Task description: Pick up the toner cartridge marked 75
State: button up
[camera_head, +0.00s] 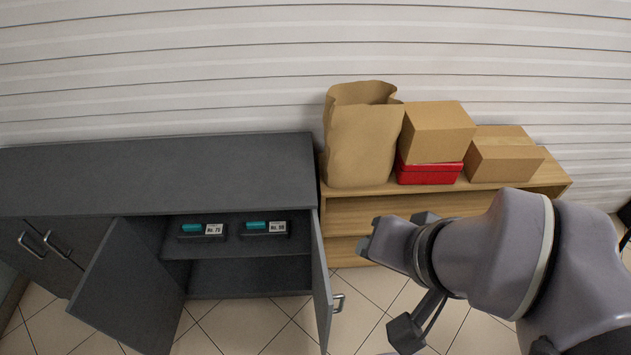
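Two dark toner cartridges with teal parts and white labels lie on the upper shelf (285,245) of the open grey cabinet. The left cartridge (202,231) has a label that seems to read No. 70 or 75; the last digit is too small to be sure. The right cartridge (266,228) has a label whose number is blurred, perhaps 60 or 80. My gripper (368,240) is to the right of the open cabinet, outside it, apart from both cartridges. Its fingers are small and partly hidden by my arm, so I cannot tell their opening.
The left cabinet door (132,285) and right door (321,285) stand open, with the right one between my gripper and the shelf. The lower compartment looks empty. A wooden shelf unit (350,213) on the right carries a paper bag (358,145), cardboard boxes (436,130) and a red box (430,174).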

aim_at(209, 231)
jog(key=i+l+u, duration=0.1)
jog(key=l+u, duration=1.3)
jog(key=u, duration=0.15)
jog(key=j+z, duration=0.25)
jog(key=z, duration=0.5)
jog(key=i+j+z, duration=0.1)
jog(key=j+z, duration=0.2)
jog(key=z, duration=0.45)
jog(key=j+z, duration=0.2)
jog(key=z, duration=0.55)
jog(key=k+j+z, duration=0.15)
jog(key=z, duration=0.6)
jog(key=k+j+z, duration=0.1)
jog(key=z, duration=0.65)
jog(key=k+z, duration=0.25)
jog(key=z, duration=0.5)
jog(key=k+l+z, duration=0.1)
jog(key=z, duration=0.65)
jog(key=k+l+z, duration=0.15)
jog(key=z, duration=0.6)
jog(key=u, duration=0.65)
jog(key=l+u, duration=0.1)
jog(key=u, duration=1.75)
jog(key=k+u, duration=0.1)
jog(key=u, duration=1.8)
jog(key=k+u, duration=0.1)
jog(key=u, duration=0.5)
